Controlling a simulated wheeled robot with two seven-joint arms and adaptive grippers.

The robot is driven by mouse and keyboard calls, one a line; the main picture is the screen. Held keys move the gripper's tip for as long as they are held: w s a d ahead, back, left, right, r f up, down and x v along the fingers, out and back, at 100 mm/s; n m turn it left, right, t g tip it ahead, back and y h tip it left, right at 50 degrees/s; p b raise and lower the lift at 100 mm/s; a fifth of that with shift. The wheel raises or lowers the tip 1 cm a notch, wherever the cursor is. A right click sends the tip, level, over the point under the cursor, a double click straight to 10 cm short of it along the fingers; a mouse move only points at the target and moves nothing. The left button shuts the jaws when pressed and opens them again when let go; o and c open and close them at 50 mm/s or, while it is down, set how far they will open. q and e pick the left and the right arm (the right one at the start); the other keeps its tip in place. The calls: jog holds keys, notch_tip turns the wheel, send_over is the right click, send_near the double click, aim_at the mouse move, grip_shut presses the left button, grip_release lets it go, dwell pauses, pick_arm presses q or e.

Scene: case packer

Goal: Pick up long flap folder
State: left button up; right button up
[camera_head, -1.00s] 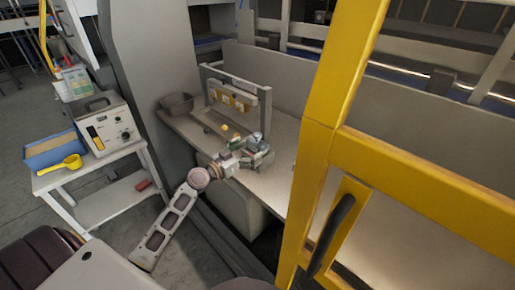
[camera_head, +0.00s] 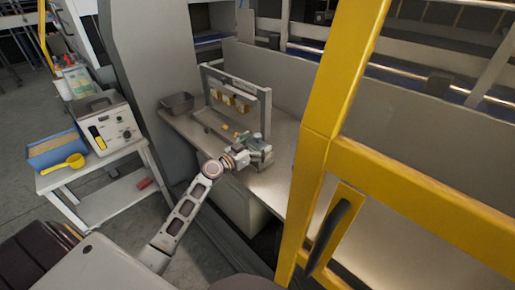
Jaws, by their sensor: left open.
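My left gripper (camera_head: 260,153) is over the grey bench (camera_head: 277,178) inside the machine, in front of a low metal rack. It is small in the picture, and I see nothing clearly held in it. Several small yellowish pieces (camera_head: 227,99) hang on the rack (camera_head: 265,105). A small orange-yellow piece (camera_head: 225,127) shows below them, left of the gripper and apart from it. I cannot tell which piece is the long flap folder; the gripper hides part of the bench. My right gripper is not in view.
A dark bin (camera_head: 177,103) stands on the bench's left end. A yellow door frame (camera_head: 318,150) with a dark handle (camera_head: 333,228) rises close on the right. At left, a white cart (camera_head: 110,178) holds a control box (camera_head: 106,125), a blue tray (camera_head: 38,160) and a yellow scoop (camera_head: 66,163).

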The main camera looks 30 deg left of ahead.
aim_at(257, 135)
pick_arm(q)
jog(key=shift+c, duration=0.7)
jog(key=c, duration=1)
jog(key=shift+r, duration=0.2)
jog(key=shift+c, duration=0.2)
notch_tip(257, 135, up, 8)
jog(key=shift+f+p, duration=0.25)
jog(key=shift+p, duration=0.45)
jog(key=shift+r, duration=1.1)
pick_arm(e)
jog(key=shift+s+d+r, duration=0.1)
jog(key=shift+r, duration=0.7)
